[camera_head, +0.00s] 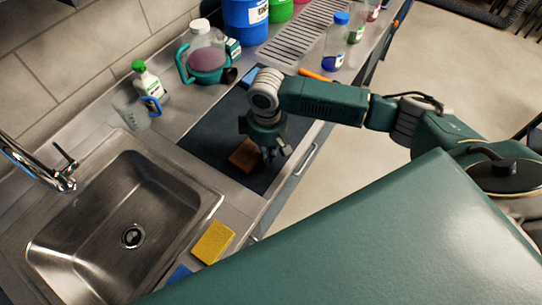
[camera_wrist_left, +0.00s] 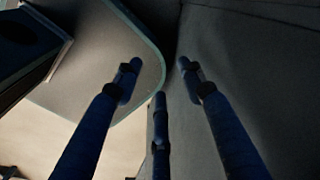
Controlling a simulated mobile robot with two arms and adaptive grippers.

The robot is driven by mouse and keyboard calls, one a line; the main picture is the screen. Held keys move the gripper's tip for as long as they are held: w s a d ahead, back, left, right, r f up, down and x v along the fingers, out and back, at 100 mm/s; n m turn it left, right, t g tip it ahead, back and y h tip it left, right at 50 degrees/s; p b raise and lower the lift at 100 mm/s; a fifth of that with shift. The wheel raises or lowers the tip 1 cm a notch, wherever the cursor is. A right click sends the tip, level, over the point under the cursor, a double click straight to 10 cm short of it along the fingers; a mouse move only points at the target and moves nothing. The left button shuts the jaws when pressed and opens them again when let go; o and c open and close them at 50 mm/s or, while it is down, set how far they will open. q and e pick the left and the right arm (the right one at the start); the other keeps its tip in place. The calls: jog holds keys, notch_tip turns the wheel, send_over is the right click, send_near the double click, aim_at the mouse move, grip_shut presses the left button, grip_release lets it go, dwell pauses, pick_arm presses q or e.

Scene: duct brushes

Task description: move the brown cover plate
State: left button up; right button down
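The brown cover plate (camera_head: 244,157) is a small reddish-brown block on the dark mat (camera_head: 208,142) of the counter. My right gripper (camera_head: 270,154) points down at the right end of the plate, with its fingers low and close to it. The fingers partly hide that end, and I cannot tell whether they touch or hold it. My left gripper (camera_wrist_left: 158,85) shows only in the left wrist view. Its three dark blue fingers are spread apart with nothing between them.
A metal sink (camera_head: 132,236) with a faucet lies left of the mat. A yellow sponge (camera_head: 213,242) lies on the front counter edge. A jug (camera_head: 132,110), a green-capped bottle (camera_head: 146,78) and a teal-handled container (camera_head: 205,62) stand behind. An orange item (camera_head: 314,75) lies beyond my arm.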

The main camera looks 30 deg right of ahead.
aim_at(246, 146)
jog(key=w+a, duration=0.1)
jog(key=w, duration=0.1)
jog(key=w+a, duration=0.3)
jog(key=w, duration=0.1)
jog(key=shift+a, duration=0.15)
jog(key=w+a+b, duration=0.1)
jog(key=w, duration=0.1)
jog(key=w+a+b, duration=0.2)
jog(key=w, duration=0.1)
jog(key=w+a+b, duration=0.1)
jog(key=w+a, duration=0.1)
jog(key=shift+w+f, duration=0.2)
jog(key=shift+w, duration=0.2)
jog(key=shift+w+a+b, duration=0.2)
jog(key=shift+w+b, duration=0.15)
jog(key=shift+w+a+r, duration=0.1)
jog(key=shift+w+r, duration=0.05)
jog(key=shift+r, duration=0.05)
